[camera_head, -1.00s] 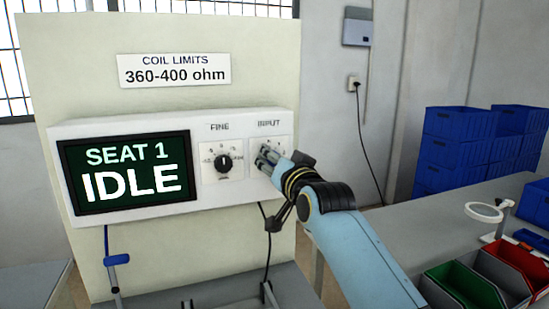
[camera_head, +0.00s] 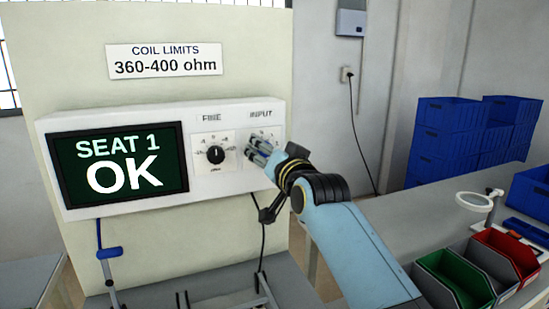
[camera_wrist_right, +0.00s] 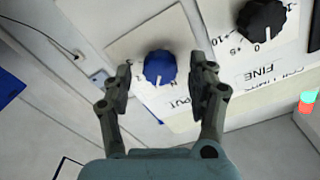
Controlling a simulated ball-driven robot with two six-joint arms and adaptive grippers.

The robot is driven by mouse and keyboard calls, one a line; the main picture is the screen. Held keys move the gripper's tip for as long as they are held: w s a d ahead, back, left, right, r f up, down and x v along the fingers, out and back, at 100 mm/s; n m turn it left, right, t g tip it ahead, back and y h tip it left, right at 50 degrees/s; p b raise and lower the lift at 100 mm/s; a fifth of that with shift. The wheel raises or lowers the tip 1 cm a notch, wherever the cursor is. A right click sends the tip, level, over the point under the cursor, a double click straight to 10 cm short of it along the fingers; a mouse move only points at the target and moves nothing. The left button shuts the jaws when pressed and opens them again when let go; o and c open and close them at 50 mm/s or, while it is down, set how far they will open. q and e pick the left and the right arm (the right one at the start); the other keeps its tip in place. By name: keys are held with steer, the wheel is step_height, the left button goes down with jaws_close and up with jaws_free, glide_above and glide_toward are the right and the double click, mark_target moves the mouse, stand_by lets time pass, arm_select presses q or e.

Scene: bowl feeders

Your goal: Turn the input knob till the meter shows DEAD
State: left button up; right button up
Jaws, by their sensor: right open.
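The white meter box (camera_head: 232,185) is on an upright pale panel. Its screen (camera_head: 117,165) reads "SEAT 1 OK". The INPUT knob is hidden behind my gripper in the head view; in the right wrist view it is a blue knob (camera_wrist_right: 160,67). My right gripper (camera_head: 258,149) is at the INPUT dial. In the right wrist view its two fingers (camera_wrist_right: 162,82) stand open on either side of the blue knob, with a gap on each side. The black FINE knob (camera_head: 215,154) is left of it, and also shows in the wrist view (camera_wrist_right: 262,20). My left gripper is not in view.
A sign (camera_head: 164,61) above the box reads "COIL LIMITS 360-400 ohm". At right, a grey bench (camera_head: 400,233) holds a green bin (camera_head: 455,280), a red bin (camera_head: 508,255) and a ring magnifier (camera_head: 475,201). Blue crates (camera_head: 445,140) are stacked behind.

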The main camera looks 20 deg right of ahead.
steer(key=s, duration=1.1)
steer(key=shift+s+d, duration=0.2)
steer(key=shift+s, duration=0.1)
